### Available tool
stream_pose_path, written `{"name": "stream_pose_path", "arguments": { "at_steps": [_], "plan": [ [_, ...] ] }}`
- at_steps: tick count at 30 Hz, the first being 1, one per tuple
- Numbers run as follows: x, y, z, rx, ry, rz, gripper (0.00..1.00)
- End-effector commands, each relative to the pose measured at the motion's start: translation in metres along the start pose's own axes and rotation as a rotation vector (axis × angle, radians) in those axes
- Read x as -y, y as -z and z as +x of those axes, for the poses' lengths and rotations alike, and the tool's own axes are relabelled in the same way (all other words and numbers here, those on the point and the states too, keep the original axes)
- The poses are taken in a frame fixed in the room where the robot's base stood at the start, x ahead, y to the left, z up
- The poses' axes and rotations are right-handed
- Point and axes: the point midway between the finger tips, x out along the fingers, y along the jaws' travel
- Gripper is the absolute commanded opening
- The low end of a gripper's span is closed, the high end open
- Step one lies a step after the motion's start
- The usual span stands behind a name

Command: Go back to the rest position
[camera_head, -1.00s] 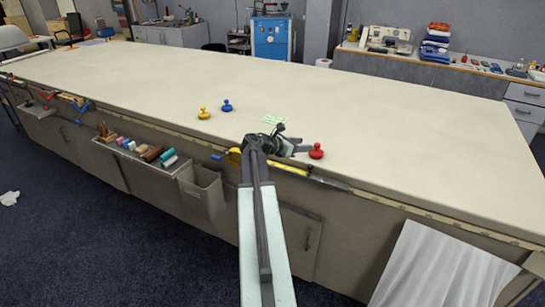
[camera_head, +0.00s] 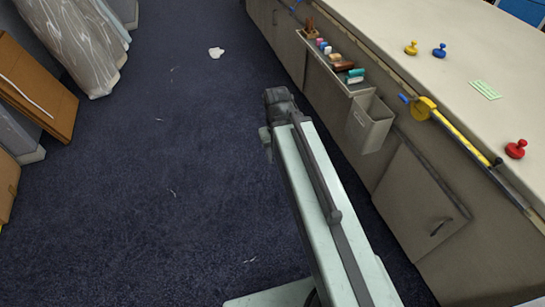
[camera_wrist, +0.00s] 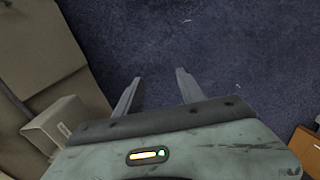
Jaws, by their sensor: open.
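My gripper (camera_wrist: 158,88) shows in the wrist view with its two fingers spread apart and nothing between them, above the dark blue carpet (camera_wrist: 200,40). In the head view my arm reaches out over the carpet, to the left of the long table (camera_head: 430,90); the gripper's fingers are hidden there. On the table top stand a yellow knob-shaped piece (camera_head: 411,48), a blue one (camera_head: 439,51) and a red one (camera_head: 515,149). A pale green card (camera_head: 486,90) lies between the blue and red pieces.
A grey bin (camera_head: 369,124) and a tray of small items (camera_head: 340,68) hang on the table's side. A yellow bar clamp (camera_head: 455,133) runs along its edge. Cardboard (camera_head: 40,90) and plastic-wrapped rolls (camera_head: 75,40) stand at left. Carpet between is mostly clear.

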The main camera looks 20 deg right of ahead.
Motion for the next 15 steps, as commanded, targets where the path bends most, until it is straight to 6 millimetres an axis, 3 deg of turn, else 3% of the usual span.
{"name": "stream_pose_path", "arguments": {
  "at_steps": [1,3,11,15],
  "plan": [
    [0.019,-0.004,-0.001,0.007,0.022,0.013,0.46],
    [0.032,-0.006,-0.001,0.014,0.04,0.029,0.46],
    [0.033,-0.005,-0.002,0.014,0.043,0.035,0.46],
    [0.031,-0.005,-0.03,0.014,0.042,0.035,0.46]
  ]
}}
